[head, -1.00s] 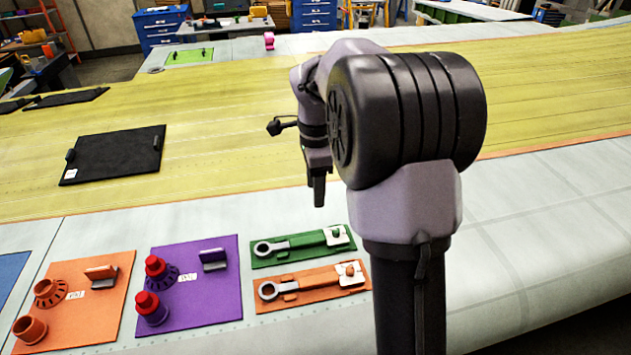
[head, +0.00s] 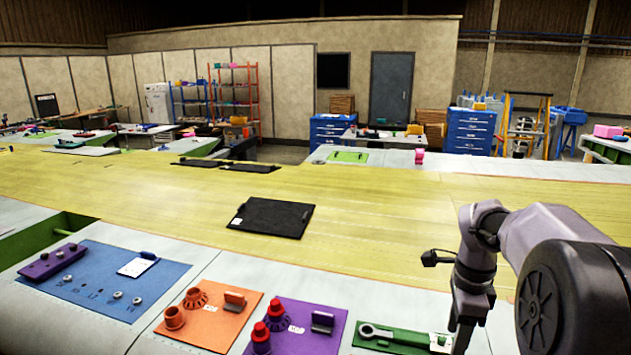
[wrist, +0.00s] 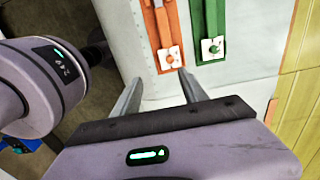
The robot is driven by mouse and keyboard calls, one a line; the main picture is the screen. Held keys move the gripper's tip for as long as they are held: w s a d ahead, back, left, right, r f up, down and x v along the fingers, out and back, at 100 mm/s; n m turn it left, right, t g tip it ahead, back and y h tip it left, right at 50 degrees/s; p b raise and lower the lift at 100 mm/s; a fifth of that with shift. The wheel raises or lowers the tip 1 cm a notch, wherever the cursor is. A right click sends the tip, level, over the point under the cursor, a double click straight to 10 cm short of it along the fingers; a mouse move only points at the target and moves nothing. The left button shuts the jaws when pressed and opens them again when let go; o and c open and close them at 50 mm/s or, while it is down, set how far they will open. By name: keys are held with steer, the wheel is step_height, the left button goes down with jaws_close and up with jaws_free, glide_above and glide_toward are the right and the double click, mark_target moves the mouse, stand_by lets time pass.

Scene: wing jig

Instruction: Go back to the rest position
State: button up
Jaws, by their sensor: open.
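My gripper (wrist: 160,82) is open, with nothing between its two fingers in the wrist view. In the head view my gripper (head: 466,325) hangs downward at the lower right, in front of the right end of the green tray (head: 376,346). The green tray (wrist: 196,12) shows again in the wrist view, beside an orange tray (wrist: 151,32). Both trays lie ahead of the fingers, which appear to be above the surface. The exact height is not clear.
Purple (head: 285,340), orange (head: 225,328) and blue (head: 80,292) mats with parts lie along the near edge. A black panel (head: 270,217) lies on the yellow wing skin (head: 390,215). Blue cabinets (head: 470,133) stand far behind. The space over the wing is clear.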

steer(key=s+a+f+n+t+b, duration=0.2)
steer(key=s+a+n+t+b, duration=0.1)
steer(key=s+a+n+b, duration=0.75)
steer(key=s+a+f+n+t+y+b, duration=0.1)
steer(key=s+a+f+n+b, duration=0.2)
steer(key=s, duration=0.3)
steer(key=s+a+f+n+t+y+b, duration=0.1)
steer(key=s+a+f+n+b, duration=0.2)
steer(key=s+a+f+b, duration=0.1)
step_height(320, 180, down, 3)
steer(key=s+b, duration=0.1)
steer(key=s, duration=0.1)
steer(key=shift+s+a+r+t, duration=0.2)
steer(key=shift+s+a+t, duration=0.1)
steer(key=shift+a+t, duration=0.1)
